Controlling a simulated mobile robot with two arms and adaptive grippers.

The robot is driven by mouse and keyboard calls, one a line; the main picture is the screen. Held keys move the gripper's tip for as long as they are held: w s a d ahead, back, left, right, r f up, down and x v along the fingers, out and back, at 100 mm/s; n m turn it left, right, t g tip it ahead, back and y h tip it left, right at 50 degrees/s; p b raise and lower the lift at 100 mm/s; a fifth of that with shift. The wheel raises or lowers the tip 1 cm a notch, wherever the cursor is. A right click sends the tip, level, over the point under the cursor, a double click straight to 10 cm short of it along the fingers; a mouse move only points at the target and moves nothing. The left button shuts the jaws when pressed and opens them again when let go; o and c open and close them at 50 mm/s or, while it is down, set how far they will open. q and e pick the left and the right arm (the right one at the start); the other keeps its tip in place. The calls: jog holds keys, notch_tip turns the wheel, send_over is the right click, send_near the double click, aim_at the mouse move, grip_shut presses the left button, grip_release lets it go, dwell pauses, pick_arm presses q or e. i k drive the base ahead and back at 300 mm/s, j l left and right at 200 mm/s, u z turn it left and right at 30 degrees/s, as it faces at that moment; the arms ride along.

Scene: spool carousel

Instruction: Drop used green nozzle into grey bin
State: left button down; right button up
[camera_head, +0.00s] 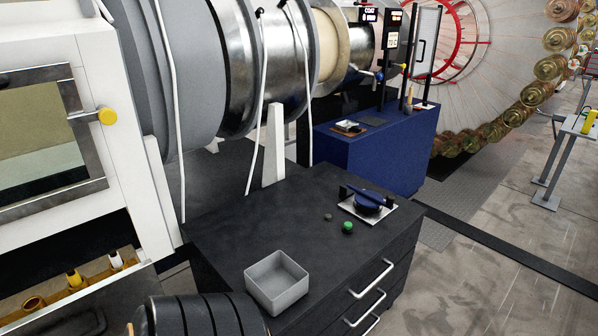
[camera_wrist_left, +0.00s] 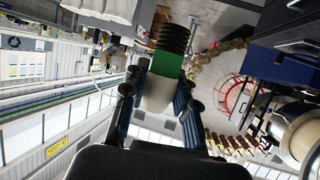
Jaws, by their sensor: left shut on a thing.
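In the left wrist view my left gripper (camera_wrist_left: 158,95) is shut on the nozzle (camera_wrist_left: 167,64), which has a green band, a pale tapered end towards me and a black ribbed far end. A large black ribbed shape (camera_head: 205,314) at the bottom edge of the head view looks like the same ribbed part; my left fingers do not show there. The grey bin (camera_head: 288,299) is a square, open-topped box on the dark cabinet top, and its visible inside looks empty. My right gripper is not in view.
On the dark cabinet (camera_head: 235,222) are a small green knob (camera_head: 347,228), a dark knob (camera_head: 327,217) and a blue-handled device (camera_head: 368,200) on a plate. Large metal rollers (camera_head: 285,62) stand behind. The cabinet top behind the bin is clear.

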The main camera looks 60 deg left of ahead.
aim_at(272, 290)
jog(key=i+u, duration=0.2)
jog(key=u, duration=0.25)
jog(key=i+u, duration=0.25)
jog(key=u, duration=0.25)
jog(key=i+u, duration=0.25)
jog(key=u, duration=0.2)
jog(key=i+l+u, duration=0.2)
jog(key=u, duration=0.8)
